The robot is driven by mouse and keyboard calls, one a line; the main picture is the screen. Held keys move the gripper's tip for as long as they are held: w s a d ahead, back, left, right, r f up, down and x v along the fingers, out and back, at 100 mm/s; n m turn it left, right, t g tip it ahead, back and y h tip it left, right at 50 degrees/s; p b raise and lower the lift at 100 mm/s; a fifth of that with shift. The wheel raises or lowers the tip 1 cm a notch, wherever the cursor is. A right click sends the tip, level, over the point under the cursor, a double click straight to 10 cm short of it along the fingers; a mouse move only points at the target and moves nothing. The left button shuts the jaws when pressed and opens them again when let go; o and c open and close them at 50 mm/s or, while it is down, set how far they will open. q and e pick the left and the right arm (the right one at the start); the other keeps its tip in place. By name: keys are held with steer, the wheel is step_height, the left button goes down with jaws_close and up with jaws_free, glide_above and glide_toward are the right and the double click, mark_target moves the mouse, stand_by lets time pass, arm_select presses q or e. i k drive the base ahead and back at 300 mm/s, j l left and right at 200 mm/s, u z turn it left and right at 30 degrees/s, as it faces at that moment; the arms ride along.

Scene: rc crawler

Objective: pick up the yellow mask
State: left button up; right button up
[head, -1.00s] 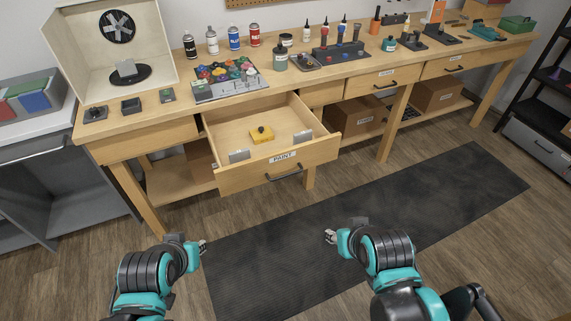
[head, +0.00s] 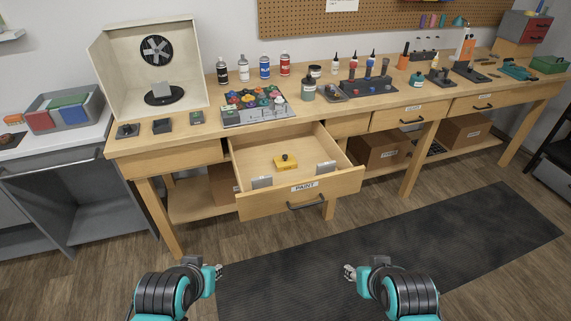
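The yellow mask (head: 286,161) is a small yellow block with a dark knob on top. It lies in the open wooden drawer (head: 305,147) under the workbench, towards the drawer's middle. My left gripper (head: 218,273) is low in front of the bench, left of the drawer front and apart from it. The fingers are too small to tell open from shut.
Two small grey plates, one at the left (head: 261,182) and one at the right (head: 326,168), stand inside the drawer front. A black mat (head: 440,250) covers the floor.

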mark_target(284, 162)
steer(key=i+l, duration=0.2)
steer(key=i, duration=0.2)
steer(key=i+l, duration=0.15)
steer(key=i, duration=0.25)
steer(key=i+l, duration=0.2)
steer(key=i, duration=0.2)
steer(key=i+l, duration=0.2)
steer(key=i, duration=0.2)
steer(key=j+u, duration=0.05)
